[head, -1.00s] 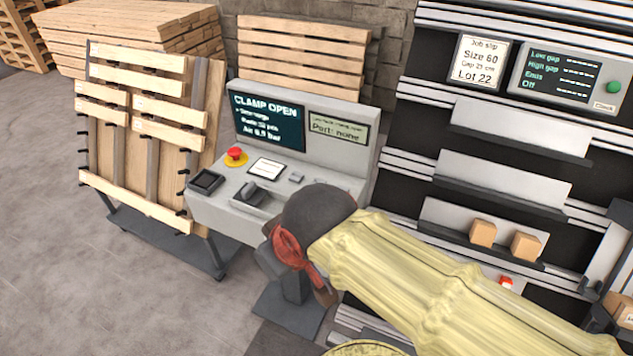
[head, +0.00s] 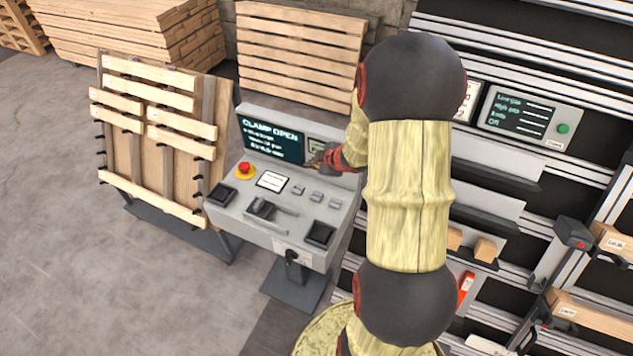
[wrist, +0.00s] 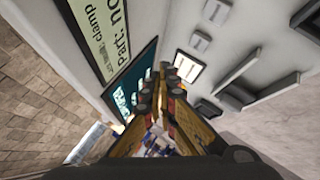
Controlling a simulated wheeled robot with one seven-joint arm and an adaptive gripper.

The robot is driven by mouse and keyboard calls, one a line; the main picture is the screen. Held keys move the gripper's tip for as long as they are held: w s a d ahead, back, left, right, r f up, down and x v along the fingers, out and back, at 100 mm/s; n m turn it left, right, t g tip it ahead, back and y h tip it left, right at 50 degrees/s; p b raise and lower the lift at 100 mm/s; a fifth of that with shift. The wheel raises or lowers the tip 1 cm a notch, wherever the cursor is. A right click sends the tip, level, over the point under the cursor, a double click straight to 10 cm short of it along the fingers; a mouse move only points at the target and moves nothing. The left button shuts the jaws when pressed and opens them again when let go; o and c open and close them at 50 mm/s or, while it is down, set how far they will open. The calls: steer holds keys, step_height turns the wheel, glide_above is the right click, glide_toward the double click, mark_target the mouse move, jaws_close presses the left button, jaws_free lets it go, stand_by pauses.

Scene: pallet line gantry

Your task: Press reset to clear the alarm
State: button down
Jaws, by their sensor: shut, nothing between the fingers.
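The grey console (head: 234,212) has a dark screen (head: 272,138) reading "CLAMP OPEN" and a smaller screen to its right, partly hidden by my arm. My gripper (head: 314,160) is shut and empty, in front of the screens and above the keys.
A black handle (head: 262,207) and a dark square pad (head: 320,235) sit on the console's front part. A rack of slats (head: 150,150) stands left. At right, a panel with a green button (head: 563,128) hangs on the gantry. Floor at lower left is clear.

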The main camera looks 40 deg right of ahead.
steer(key=shift+s+a+f+n+y+p, duration=0.2)
steer(key=shift+s+f+n+y+p, duration=0.1)
steer(key=shift+s+f+y+p, duration=0.25)
steer(key=shift+s+a+f+n+y+p, duration=0.15)
steer(key=shift+s+f+n+y+p, duration=0.2)
steer(key=shift+f, duration=0.3)
steer(key=shift+f, duration=0.15)
steer(key=b, duration=0.8)
glide_above(316, 197)
step_height(316, 197, down, 7)
steer(key=shift+a+f, duration=0.15)
steer(key=shift+f, duration=0.55)
steer(key=shift+f, duration=0.1)
steer(key=shift+f+b, duration=0.35)
